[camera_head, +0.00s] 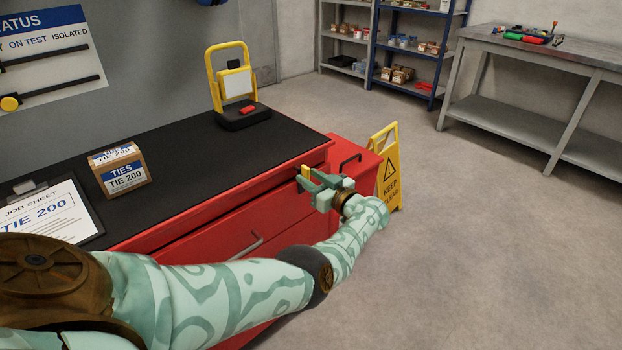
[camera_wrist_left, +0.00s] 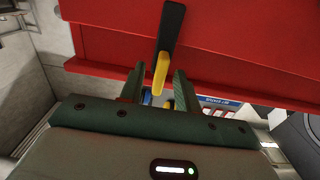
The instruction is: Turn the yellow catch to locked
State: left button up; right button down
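The yellow catch (camera_head: 306,172) is at the right front corner of the red cabinet, just under the black top. In the left wrist view the yellow catch (camera_wrist_left: 161,73) reaches from a black strip (camera_wrist_left: 172,28) on a red face to between my fingers. My left gripper (camera_head: 313,181) is at the catch in the head view. In the left wrist view its two green fingers (camera_wrist_left: 157,80) stand apart, one on each side of the catch, with gaps visible. Whether either finger touches it, I cannot tell. My right gripper is not in view.
The red cabinet (camera_head: 205,215) has a black top (camera_head: 190,145) holding a TIES box (camera_head: 123,172), a job sheet (camera_head: 45,218) and a yellow-framed stand (camera_head: 232,85). The floor to the right is clear.

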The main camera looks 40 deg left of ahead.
pick_arm(q)
jog(key=s+d, duration=0.1)
jog(key=d, duration=1.5)
jog(key=shift+s, duration=0.15)
